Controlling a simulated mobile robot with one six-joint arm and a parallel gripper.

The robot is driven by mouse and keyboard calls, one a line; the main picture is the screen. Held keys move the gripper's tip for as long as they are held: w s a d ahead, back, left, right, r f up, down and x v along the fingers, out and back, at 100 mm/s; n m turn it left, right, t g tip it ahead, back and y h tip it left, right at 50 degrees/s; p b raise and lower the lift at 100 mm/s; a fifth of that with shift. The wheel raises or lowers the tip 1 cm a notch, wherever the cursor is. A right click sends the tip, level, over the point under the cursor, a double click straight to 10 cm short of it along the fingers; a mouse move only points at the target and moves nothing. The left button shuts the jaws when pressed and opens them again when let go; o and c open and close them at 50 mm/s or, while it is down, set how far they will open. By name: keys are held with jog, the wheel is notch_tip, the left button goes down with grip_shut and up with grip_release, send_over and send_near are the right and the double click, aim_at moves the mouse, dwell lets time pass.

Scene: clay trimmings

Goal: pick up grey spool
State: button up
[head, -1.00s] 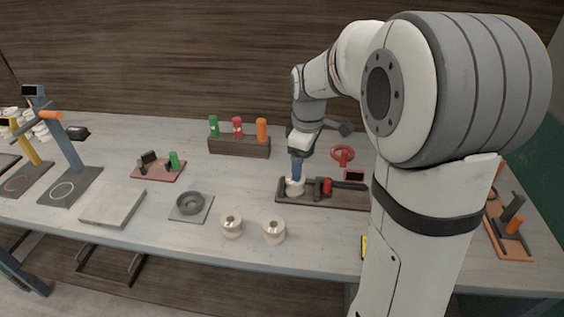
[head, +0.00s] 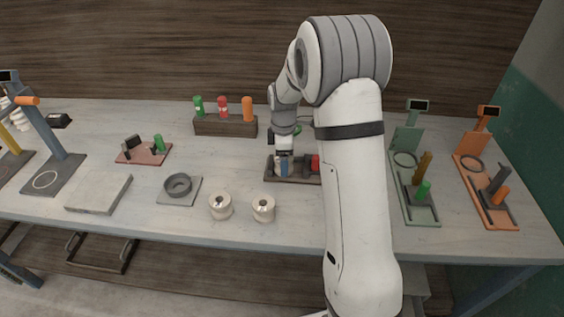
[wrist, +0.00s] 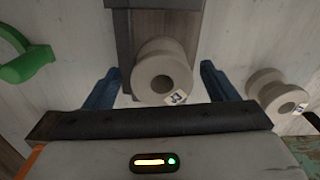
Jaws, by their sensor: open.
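A pale grey-beige spool (wrist: 147,82) with a small printed label stands on the end of a dark tray (wrist: 121,25) in the wrist view. My gripper (wrist: 161,70) is open, with one blue finger on each side of this spool and a gap visible on both sides. In the head view my gripper (head: 284,166) is low over the left end of the dark tray (head: 301,182), and the spool there is mostly hidden by the fingers. Another similar spool (wrist: 262,82) lies right of the fingers in the wrist view.
Two cream spools, one on the left (head: 220,207) and one on the right (head: 263,210), stand near the table's front. A red block (head: 315,162) sits on the dark tray. A green ring (wrist: 27,66) is left in the wrist view. My arm hides table to the right.

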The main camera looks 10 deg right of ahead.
jog(key=shift+f, duration=0.45)
jog(key=shift+r, duration=0.1)
jog(key=c, duration=1.3)
notch_tip(320, 180, up, 12)
jog(key=shift+p, duration=0.45)
